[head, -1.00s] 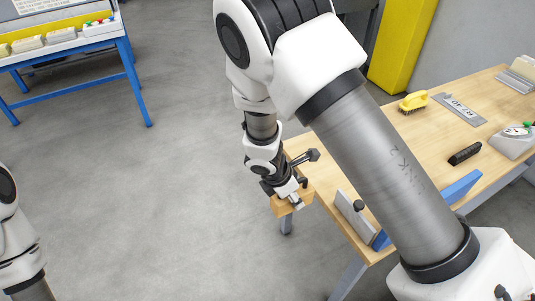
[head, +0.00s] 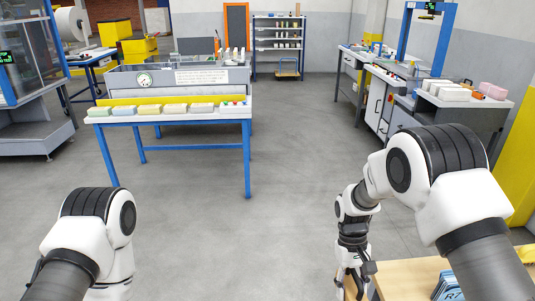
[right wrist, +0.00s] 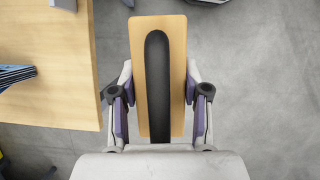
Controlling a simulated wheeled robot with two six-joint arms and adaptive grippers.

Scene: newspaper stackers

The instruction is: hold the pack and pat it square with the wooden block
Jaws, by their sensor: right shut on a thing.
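My right gripper (head: 353,285) is low at the near right in the head view, beside the table's left end. It is shut on the wooden block (right wrist: 165,22), a tan board with a long black strip along its middle, between the purple-lined fingers in the right wrist view. The block is over the floor, clear of the table edge. A blue-and-white stack, seemingly the pack (head: 448,287), stands on the table, partly cut off by the frame. Its dark layered edges show at the left of the right wrist view (right wrist: 15,75). My left arm shows at lower left; its gripper is out of frame.
The wooden table (head: 405,277) is at the near right. A blue-legged bench (head: 180,119) with several small packs stands ahead left. Shelves stand far back, and a grey cabinet (head: 470,125) with white stacks stands at right. The floor between is free.

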